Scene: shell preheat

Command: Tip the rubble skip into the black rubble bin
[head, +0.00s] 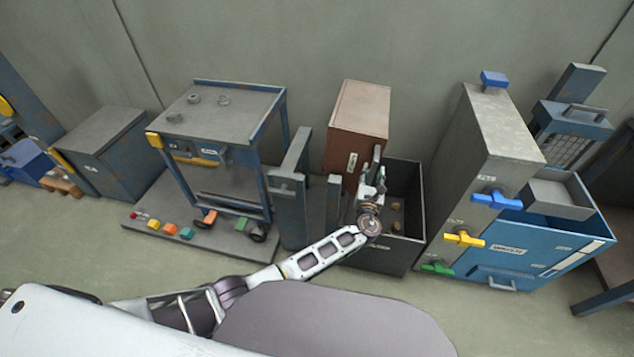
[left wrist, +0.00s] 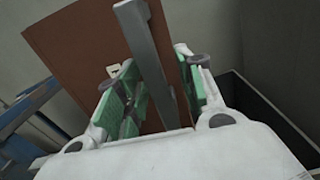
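The rust-brown box that I take for the rubble skip (head: 345,140) stands behind the black rubble bin (head: 372,258); its inside is hidden. It also fills the back of the left wrist view (left wrist: 75,45). A few brown lumps (head: 396,206) lie in the bin. My left gripper (head: 374,172) is above the bin's left part, close to the skip. In the left wrist view, a grey bar (left wrist: 150,60) runs between its green-padded fingers, with gaps seen beside the bar, so it looks open around it. My right gripper is not in view.
A grey post (head: 290,205) and a bench (head: 225,105) with coloured buttons stand left of the bin. A tall grey cabinet (head: 490,140) with blue, yellow and green handles stands close on the right, beside a blue bin (head: 530,250). The floor in front is partly clear.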

